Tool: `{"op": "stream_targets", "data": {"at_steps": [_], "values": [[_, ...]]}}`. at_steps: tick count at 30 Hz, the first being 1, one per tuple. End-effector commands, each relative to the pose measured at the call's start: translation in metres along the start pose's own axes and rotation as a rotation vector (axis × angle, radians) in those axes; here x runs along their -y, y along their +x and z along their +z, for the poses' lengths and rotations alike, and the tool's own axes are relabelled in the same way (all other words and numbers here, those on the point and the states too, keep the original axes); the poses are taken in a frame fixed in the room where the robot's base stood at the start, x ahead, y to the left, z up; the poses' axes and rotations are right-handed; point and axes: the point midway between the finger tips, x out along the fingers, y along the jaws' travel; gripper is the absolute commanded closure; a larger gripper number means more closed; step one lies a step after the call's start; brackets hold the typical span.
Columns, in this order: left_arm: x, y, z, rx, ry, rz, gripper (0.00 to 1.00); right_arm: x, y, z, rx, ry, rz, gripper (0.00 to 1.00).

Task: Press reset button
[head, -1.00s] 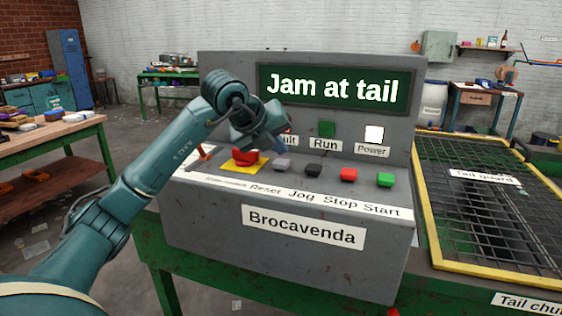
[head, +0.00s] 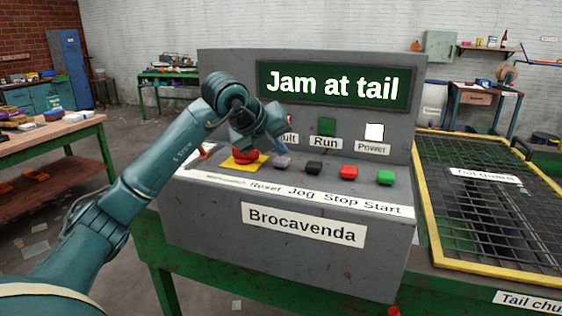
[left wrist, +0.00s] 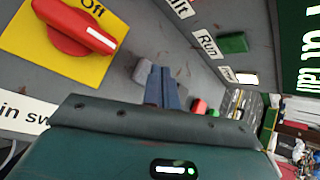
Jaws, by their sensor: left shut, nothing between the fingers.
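The grey reset button (head: 282,163) sits on the sloped panel of the grey console, above the word Reset. In the left wrist view the button (left wrist: 142,72) is partly hidden behind the fingers. My left gripper (head: 283,151) is shut and empty, its blue fingertips (left wrist: 162,76) at the button. I cannot tell whether they touch it. The console screen (head: 333,86) reads "Jam at tail". My right gripper is not in view.
A red rotary switch on a yellow plate (head: 233,162) is close left of my fingers. Black (head: 314,168), red (head: 348,173) and green (head: 385,178) buttons lie to the right. A yellow-framed mesh guard (head: 430,232) is at the far right.

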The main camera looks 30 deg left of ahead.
Motion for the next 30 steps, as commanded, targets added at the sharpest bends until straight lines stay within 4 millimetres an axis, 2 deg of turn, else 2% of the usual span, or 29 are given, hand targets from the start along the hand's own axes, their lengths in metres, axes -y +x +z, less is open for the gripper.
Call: {"op": "stream_targets", "data": {"at_steps": [30], "values": [[-0.0045,0.0060,-0.0045,-0.001,0.000,0.001,1.00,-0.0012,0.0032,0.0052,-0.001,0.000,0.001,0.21]]}}
